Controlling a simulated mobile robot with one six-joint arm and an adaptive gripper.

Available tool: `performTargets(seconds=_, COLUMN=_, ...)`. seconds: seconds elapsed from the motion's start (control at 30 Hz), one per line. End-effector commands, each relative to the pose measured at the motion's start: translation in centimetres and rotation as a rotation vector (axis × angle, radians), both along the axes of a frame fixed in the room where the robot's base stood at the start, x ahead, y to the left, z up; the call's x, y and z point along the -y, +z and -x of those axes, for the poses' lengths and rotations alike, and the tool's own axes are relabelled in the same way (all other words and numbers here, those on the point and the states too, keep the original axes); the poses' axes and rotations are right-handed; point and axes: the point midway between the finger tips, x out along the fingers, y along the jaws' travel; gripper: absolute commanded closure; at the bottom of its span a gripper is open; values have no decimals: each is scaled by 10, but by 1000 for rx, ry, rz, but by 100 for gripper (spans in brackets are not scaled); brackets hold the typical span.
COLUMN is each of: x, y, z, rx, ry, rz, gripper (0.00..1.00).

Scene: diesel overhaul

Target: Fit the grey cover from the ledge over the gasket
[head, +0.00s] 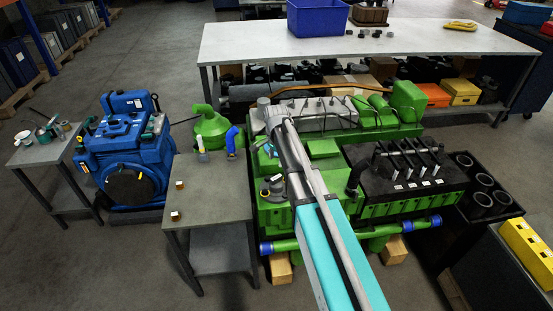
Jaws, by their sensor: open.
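My arm reaches from the bottom of the head view up over the green engine (323,149). My gripper cannot be made out; the arm's own links cover the area around its far end. A small grey and dark round part (272,188) sits on the engine's near-left ledge, just left of my arm. It may be the grey cover, but it is too small to be sure. The gasket cannot be picked out and may be hidden by my arm. A larger grey ribbed casting (325,114) lies across the engine's far side, with dark leads over it.
A grey side table (210,185) with small parts stands left of the engine. A blue engine (127,150) is farther left. A long white-topped bench (250,45) with a blue crate (317,17) runs behind. Black cylinder liners (477,185) stand at right. Open floor lies at left.

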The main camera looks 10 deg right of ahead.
Motion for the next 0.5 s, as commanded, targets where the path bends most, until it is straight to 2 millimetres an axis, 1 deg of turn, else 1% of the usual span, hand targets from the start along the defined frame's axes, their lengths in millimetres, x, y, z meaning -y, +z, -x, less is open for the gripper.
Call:
performTargets(seconds=0.27, x=0, y=-10, z=0, rx=0, ry=-1, rz=0, gripper=37)
performTargets(seconds=0.5, x=0, y=-28, z=0, rx=0, ry=-1, rz=0, gripper=37)
